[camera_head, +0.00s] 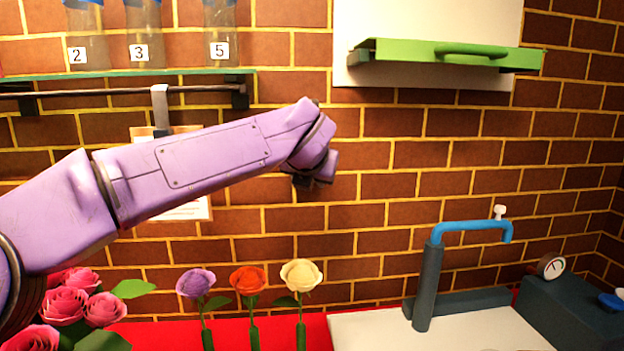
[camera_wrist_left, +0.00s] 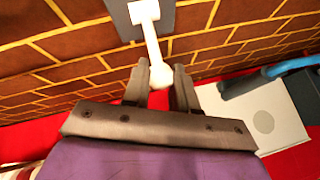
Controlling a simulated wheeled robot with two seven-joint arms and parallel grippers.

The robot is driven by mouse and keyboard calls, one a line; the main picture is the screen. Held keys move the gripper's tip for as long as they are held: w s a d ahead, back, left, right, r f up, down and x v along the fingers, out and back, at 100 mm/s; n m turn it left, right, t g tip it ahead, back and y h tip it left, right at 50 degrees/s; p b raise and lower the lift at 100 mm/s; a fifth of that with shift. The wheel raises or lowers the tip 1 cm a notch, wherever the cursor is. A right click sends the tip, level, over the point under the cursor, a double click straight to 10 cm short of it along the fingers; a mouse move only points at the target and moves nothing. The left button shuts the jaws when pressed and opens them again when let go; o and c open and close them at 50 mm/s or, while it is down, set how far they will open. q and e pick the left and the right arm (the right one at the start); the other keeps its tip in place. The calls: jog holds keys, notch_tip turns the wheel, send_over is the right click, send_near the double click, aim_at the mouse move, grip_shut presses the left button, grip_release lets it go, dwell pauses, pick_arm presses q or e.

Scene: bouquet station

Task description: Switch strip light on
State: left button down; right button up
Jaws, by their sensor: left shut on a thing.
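A switch with a white lever (camera_wrist_left: 151,35) sits on a grey wall plate (camera_wrist_left: 122,18) in the left wrist view. The lever runs from the plate down to a rounded knob between my left gripper's fingers (camera_wrist_left: 161,84). My left gripper is shut on the lever at its knob end. In the head view my left arm reaches across from the left to the brick wall, and its wrist hides the switch. I cannot pick out a strip light or tell whether it is lit. My right gripper is in neither view.
Roses (camera_head: 301,273) stand below my arm. A blue tap (camera_head: 470,229) is at the right, beside a dark box with a gauge (camera_head: 552,266). A green panel with a handle (camera_head: 440,52) juts from the wall above. Numbered jars (camera_head: 220,35) stand on a shelf.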

pick_arm(q)
jog(key=shift+w+a+r, duration=0.1)
jog(key=shift+a+r, duration=0.05)
jog(key=shift+r, duration=0.2)
jog(key=c, duration=1.1)
grip_release()
jog(key=shift+o, duration=1.1)
jog(key=shift+w+f, duration=0.3)
jog(key=b+v, duration=0.1)
jog(key=v, duration=0.9)
jog(key=shift+s+b, duration=0.25)
jog(key=shift+b, duration=0.05)
jog(key=shift+r, duration=0.1)
